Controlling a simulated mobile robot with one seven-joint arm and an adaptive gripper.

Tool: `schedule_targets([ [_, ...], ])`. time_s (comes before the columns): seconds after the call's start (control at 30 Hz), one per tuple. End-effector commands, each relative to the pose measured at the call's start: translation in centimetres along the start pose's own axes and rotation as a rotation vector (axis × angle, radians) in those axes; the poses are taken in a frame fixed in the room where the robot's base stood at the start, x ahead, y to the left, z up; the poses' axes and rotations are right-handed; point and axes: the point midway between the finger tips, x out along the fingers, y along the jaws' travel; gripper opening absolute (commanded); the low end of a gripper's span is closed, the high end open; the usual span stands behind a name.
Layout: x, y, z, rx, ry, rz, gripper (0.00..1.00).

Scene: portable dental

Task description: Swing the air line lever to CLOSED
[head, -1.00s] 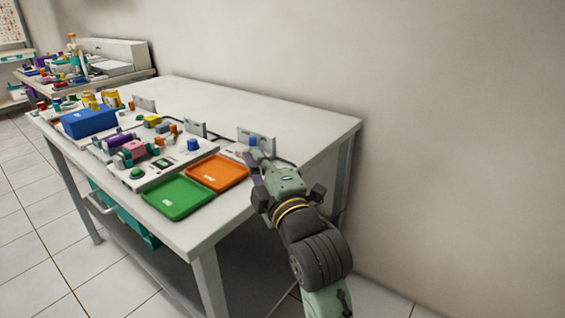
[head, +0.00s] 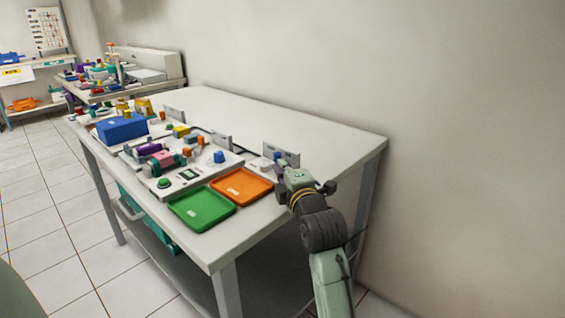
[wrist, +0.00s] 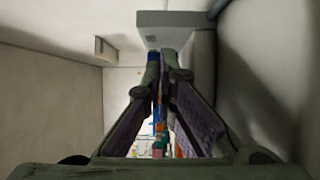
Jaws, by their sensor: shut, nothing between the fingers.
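A small blue part (head: 278,156), likely the air line lever's handle, shows in front of a grey upright plate (head: 292,159) at the table's right end. My gripper (head: 280,168) is right beside it, with its fingertips close to the blue part. I cannot tell whether they touch. In the wrist view the purple-padded fingers of my gripper (wrist: 160,72) converge at the tips with nothing held. A blue piece (wrist: 153,57) shows just beyond the tips, under a grey block (wrist: 172,18). The lever's angle and any CLOSED mark are too small or hidden to read.
An orange tray (head: 258,178) and a green tray (head: 183,218) lie at the table's front, left of my gripper. A white board with several coloured parts and a blue box (head: 122,129) stand farther left. The back right of the white table (head: 330,150) is bare. A wall stands behind.

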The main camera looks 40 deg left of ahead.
Motion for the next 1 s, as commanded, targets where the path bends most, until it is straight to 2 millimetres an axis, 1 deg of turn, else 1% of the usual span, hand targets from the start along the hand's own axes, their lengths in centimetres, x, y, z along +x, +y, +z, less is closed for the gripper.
schedule_targets([
  [0.03,0.5,0.1,-0.1,0.000,0.001,-0.001,0.00],
  [0.17,0.9,0.0,0.0,0.000,-0.001,-0.001,0.00],
  [0.57,1.1,-0.1,0.1,0.001,0.011,-0.001,0.00],
  [0.77,1.6,-0.6,0.3,-0.002,0.110,-0.006,0.00],
  [1.0,1.6,-0.2,0.4,-0.001,0.233,-0.002,0.00],
])
